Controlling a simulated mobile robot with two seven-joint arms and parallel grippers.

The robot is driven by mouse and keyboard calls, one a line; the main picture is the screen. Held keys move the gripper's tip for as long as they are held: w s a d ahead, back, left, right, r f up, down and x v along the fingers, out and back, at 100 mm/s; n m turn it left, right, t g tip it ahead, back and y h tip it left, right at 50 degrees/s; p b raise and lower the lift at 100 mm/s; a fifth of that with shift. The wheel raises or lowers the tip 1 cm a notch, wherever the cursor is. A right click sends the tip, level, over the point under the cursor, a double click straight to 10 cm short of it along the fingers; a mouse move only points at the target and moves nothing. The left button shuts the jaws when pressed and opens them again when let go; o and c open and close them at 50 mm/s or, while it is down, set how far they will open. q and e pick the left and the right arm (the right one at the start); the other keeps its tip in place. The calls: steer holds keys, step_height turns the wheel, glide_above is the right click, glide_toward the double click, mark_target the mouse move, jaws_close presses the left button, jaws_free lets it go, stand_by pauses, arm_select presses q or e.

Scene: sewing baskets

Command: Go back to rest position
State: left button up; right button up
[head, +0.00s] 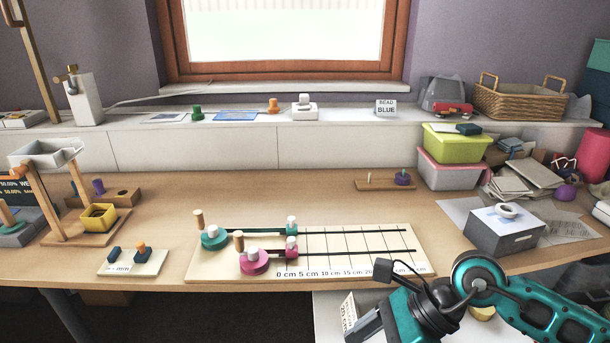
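My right arm, teal and black, comes in from the lower right. Its gripper (364,324) is at the bottom edge, in front of the table's front edge and below the ruler board. Only part of the gripper shows, and I cannot tell whether its fingers are apart or hold anything. My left arm and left gripper are not in view.
The ruler board (350,267) with teal and pink knobs lies at the table's front middle. A grey drawer box (490,238) stands near my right arm. A wooden stand (90,239) with a yellow box is at left. The middle of the table is mostly clear.

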steer(key=a+r+m+t+y+p, duration=0.3)
steer(key=a+r+m+t+y, duration=0.2)
steer(key=a+r+m+y, duration=0.5)
steer(key=w+d+f+m+t+h+p, duration=0.1)
steer(key=w+d+m+t+h, duration=0.35)
steer(key=m, duration=0.75)
steer(key=w+d+f+m+t+h+p, duration=0.15)
steer(key=d+m+t, duration=0.35)
steer(key=m+t, duration=0.5)
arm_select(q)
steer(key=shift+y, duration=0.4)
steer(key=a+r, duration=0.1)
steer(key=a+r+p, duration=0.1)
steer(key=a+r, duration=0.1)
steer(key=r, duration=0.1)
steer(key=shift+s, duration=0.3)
arm_select(e)
steer(key=s+d+f+m+g+h, duration=0.3)
steer(key=s+d+f+m+h, duration=0.2)
steer(key=f+m, duration=0.3)
steer(key=s+d+f+m+g+h, duration=0.4)
steer(key=f+m+h, duration=0.1)
steer(key=f+m, duration=0.4)
steer(key=shift+s+d+f+m, duration=0.3)
steer(key=shift+s+d+m, duration=0.1)
steer(key=shift+m, duration=0.2)
